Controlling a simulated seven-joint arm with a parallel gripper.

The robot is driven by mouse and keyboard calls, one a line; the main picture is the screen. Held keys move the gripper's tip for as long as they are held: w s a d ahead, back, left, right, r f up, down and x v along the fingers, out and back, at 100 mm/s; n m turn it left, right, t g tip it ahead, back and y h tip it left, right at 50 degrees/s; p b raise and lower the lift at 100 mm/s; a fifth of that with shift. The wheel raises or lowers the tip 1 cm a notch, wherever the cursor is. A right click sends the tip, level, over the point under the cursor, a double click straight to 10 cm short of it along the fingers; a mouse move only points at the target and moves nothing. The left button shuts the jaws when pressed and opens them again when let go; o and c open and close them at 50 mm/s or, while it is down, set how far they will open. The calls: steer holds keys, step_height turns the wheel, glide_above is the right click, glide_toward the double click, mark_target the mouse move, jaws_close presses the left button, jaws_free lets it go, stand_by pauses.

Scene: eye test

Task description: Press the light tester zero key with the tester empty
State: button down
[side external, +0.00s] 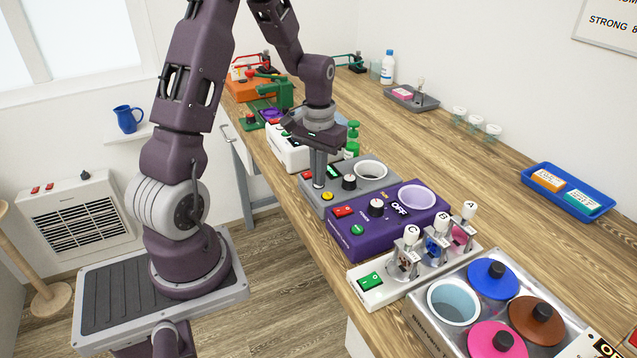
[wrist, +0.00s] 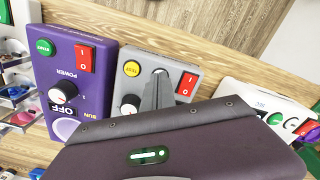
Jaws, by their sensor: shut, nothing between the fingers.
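The light tester appears to be the grey box (side external: 345,190) on the bench; it also shows in the wrist view (wrist: 118,82). It has a yellow button (wrist: 131,68) marked TEST, a red rocker switch (wrist: 187,84), a knob (wrist: 130,104) and a round well (side external: 371,170) that looks empty. My gripper (side external: 318,184) is shut and empty, pointing down over the box between the yellow button and the red switch. In the wrist view my fingertips (wrist: 160,76) cover most of a small pale round key there. I cannot tell whether they touch it.
A purple box (side external: 362,242) with its dial at OFF stands close beside the grey box. A rack (side external: 393,276) of samples and a blue tray (side external: 558,172) lie farther off.

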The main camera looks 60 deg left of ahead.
steer(key=shift+r, duration=0.1)
step_height(320, 180, up, 7)
steer(key=s+d+r+m+t, duration=0.2)
steer(key=s+d+r+m, duration=0.15)
steer(key=d+r, duration=0.75)
steer(key=s+d+m+t, duration=0.2)
steer(key=s+d+t, duration=0.1)
steer(key=s+d, duration=0.6)
steer(key=s, duration=0.3)
steer(key=shift+s+d+r+t, duration=0.15)
steer(key=shift+d+r+t, duration=0.1)
steer(key=shift+r+t, duration=0.1)
